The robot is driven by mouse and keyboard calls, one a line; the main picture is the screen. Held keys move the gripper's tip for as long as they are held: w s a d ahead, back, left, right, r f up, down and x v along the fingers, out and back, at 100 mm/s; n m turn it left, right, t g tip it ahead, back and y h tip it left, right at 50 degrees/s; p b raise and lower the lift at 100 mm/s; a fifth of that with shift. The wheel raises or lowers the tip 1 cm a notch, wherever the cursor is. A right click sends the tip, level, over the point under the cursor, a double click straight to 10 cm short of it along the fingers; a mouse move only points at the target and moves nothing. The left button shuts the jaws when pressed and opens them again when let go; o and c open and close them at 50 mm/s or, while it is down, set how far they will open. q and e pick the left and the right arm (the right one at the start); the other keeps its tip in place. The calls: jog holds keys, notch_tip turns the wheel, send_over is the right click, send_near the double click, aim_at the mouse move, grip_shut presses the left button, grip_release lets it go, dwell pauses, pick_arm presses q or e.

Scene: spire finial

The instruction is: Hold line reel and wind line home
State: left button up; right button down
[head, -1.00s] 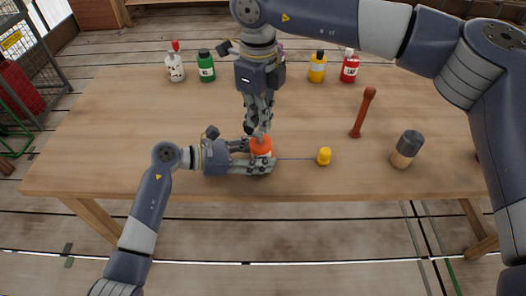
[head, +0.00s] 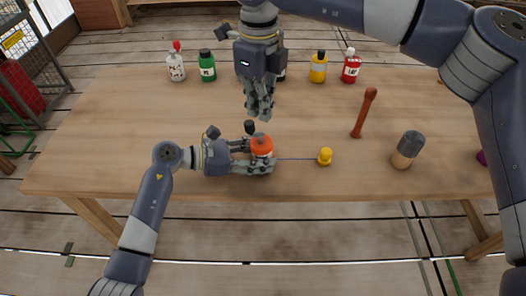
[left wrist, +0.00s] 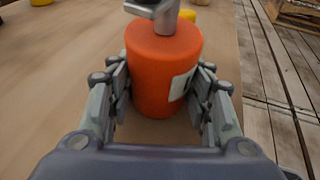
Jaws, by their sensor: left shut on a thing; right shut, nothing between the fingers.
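The line reel (head: 261,145) is an orange drum standing on the table. A dark crank knob (head: 249,127) shows at its top. My left gripper (head: 268,160) is shut around the reel from the left. The left wrist view shows the orange reel (left wrist: 163,70) upright between both fingers, with a grey crank (left wrist: 160,14) on top, cut off by the frame edge. A thin line (head: 297,158) runs right from the reel to a small yellow bob (head: 325,156). My right gripper (head: 260,117) is shut and empty, above and behind the reel, apart from the crank.
Several bottles, including a green one (head: 207,65) and a red one (head: 351,66), stand along the back of the table (head: 120,130). The left part of the tabletop is clear.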

notch_tip(320, 180, up, 2)
send_near(255, 148)
jog(key=shift+s+d+f, duration=0.3)
jog(key=shift+s+d, duration=0.2)
jog(key=shift+s, duration=0.15)
jog(key=shift+f, duration=0.1)
dwell(1.2)
jog(key=shift+f, duration=1.35)
jog(key=shift+w, duration=0.2)
jog(key=shift+w+a, duration=0.2)
jog(key=shift+w, duration=0.25)
jog(key=shift+w+a, duration=0.15)
jog(key=shift+w, duration=0.05)
jog(key=shift+s+a+r, duration=0.1)
jog(key=shift+s, duration=0.15)
